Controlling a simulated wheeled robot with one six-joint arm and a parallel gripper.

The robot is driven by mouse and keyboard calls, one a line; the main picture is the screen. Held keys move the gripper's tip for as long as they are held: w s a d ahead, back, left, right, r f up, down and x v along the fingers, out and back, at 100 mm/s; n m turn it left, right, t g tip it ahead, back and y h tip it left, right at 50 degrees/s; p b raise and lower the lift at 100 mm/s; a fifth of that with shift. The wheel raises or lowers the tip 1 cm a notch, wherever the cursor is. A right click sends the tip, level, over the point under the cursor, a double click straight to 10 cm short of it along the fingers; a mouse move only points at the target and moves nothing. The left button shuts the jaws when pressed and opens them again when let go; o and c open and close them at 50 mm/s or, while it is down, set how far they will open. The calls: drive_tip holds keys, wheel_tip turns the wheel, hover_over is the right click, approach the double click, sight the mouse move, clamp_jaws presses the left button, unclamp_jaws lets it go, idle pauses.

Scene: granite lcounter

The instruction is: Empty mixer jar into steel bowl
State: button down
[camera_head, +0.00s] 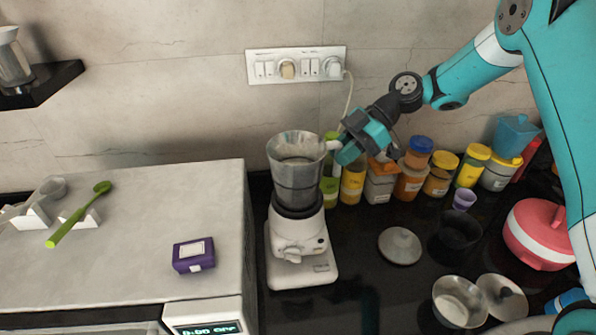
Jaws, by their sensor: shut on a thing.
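The mixer jar (296,178) is a grey, see-through-looking steel jar standing upright on the white mixer base (299,248). Its top is open, and its contents cannot be made out. My gripper (341,147) is at the upper right of the jar, shut on the jar's handle, which the fingers partly hide. A steel bowl (460,302) sits on the dark counter at the lower right, open side up, apart from the mixer.
A steel lid (400,245) lies right of the mixer. A dark bowl (460,230), another lid (502,297) and a red casserole (541,234) stand further right. Several spice jars (411,181) line the wall. A white appliance with a purple box (194,254) is left.

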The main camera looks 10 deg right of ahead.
sight(341, 140)
drive_tip(key=shift+r, duration=0.15)
drive_tip(key=shift+r+p, duration=0.9)
drive_tip(key=shift+r, duration=0.8)
drive_tip(key=shift+s+a, duration=0.1)
idle(1.7)
